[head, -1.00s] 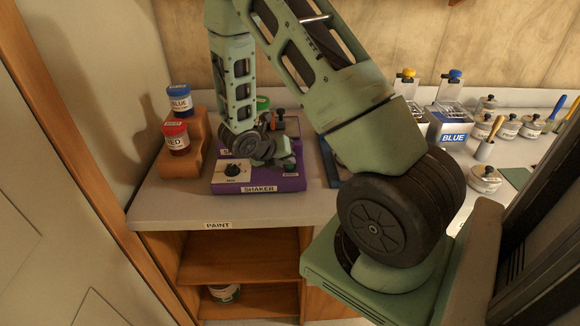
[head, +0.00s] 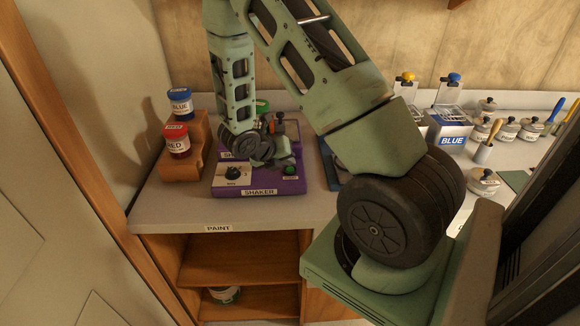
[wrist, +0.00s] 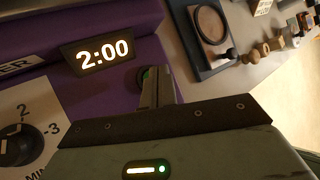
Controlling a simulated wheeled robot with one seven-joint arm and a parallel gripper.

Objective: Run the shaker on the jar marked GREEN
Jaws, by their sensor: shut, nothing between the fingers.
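The purple shaker (head: 215,187) stands on the counter with its name on the front. In the wrist view its display (wrist: 97,53) reads 2:00 and its dial (wrist: 18,147) shows beside the marks 2 and 3. A green-lidded jar (head: 262,104) shows at the back of the shaker, mostly hidden behind my arm; its label cannot be read. The green button (head: 290,170) on the shaker's front right looks lit. My gripper (wrist: 157,82) is shut and empty, its fingertips by the button, partly covering it in the wrist view. Whether they touch cannot be told.
A wooden stand (head: 200,150) at left holds a blue jar (head: 180,101) and a red jar (head: 176,139). A blue-labelled box (head: 452,137) and several small jars stand at right. A can (head: 224,294) sits on the lower shelf. Counter in front of the shaker is clear.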

